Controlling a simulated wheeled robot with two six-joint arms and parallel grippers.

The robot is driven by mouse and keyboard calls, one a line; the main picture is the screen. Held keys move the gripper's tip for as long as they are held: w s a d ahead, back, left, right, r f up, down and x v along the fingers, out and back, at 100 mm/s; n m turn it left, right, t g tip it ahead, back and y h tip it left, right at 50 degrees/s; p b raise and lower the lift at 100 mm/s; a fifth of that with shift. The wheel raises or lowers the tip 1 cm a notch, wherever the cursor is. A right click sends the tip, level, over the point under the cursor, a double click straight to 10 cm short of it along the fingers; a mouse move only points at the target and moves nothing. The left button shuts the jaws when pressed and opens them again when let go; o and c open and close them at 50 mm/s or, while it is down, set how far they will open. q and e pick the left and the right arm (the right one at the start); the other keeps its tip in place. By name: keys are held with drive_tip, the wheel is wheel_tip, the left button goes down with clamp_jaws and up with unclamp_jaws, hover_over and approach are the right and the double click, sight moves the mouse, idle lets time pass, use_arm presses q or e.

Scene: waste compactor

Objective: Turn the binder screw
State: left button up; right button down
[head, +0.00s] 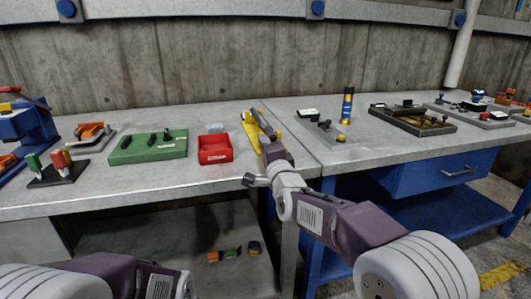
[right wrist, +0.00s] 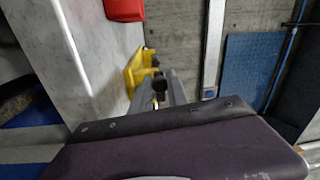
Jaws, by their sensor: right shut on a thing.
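The yellow binder (head: 247,122) stands near the front edge of the left table, beside the red bin. In the right wrist view the yellow binder (right wrist: 133,72) shows beyond my fingers, with a dark screw head (right wrist: 158,82) between them. My right gripper (head: 265,139) reaches it from the front right. It is shut on the dark screw part, as the right wrist view (right wrist: 158,90) shows; the exact contact is small and partly hidden. My left arm shows only at the bottom left of the head view, and its gripper is out of frame.
A red bin (head: 215,149) and a green board (head: 148,146) stand left of the binder. A blue and yellow cylinder (head: 347,104) stands on the right table. Small items lie on the lower shelf (head: 218,276). The concrete wall is behind.

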drive_tip(key=m, duration=0.1)
drive_tip(key=r+m+b, duration=0.1)
drive_tip(key=m, duration=0.1)
drive_tip(key=m+b, duration=0.1)
drive_tip(key=m, duration=0.1)
drive_tip(key=shift+d+r+h, duration=0.15)
drive_tip(key=shift+r+h, duration=0.15)
drive_tip(key=shift+r, duration=0.05)
drive_tip(key=m, duration=0.1)
drive_tip(key=r+m+b, duration=0.1)
drive_tip(key=m, duration=0.1)
drive_tip(key=d+m+b, duration=0.1)
drive_tip(key=shift+w+r+m, duration=0.2)
drive_tip(key=shift+m, duration=0.2)
drive_tip(key=m, duration=0.3)
drive_tip(key=d+r+m, duration=0.1)
drive_tip(key=shift+w+d+m+h+b, duration=0.1)
drive_tip(key=shift+w+m+h+b, duration=0.1)
drive_tip(key=shift+m+h+b, duration=0.15)
drive_tip(key=shift+w+d+m, duration=0.15)
drive_tip(key=shift+d+m, duration=0.2)
drive_tip(key=shift+m, duration=0.75)
drive_tip(key=shift+w+d+m, duration=0.1)
drive_tip(key=shift+d+m, duration=0.2)
drive_tip(key=shift+m, duration=0.75)
drive_tip(key=shift+f, duration=0.1)
drive_tip(key=c, duration=1.3)
unclamp_jaws()
drive_tip(key=shift+d, duration=0.1)
drive_tip(key=shift+s, duration=0.1)
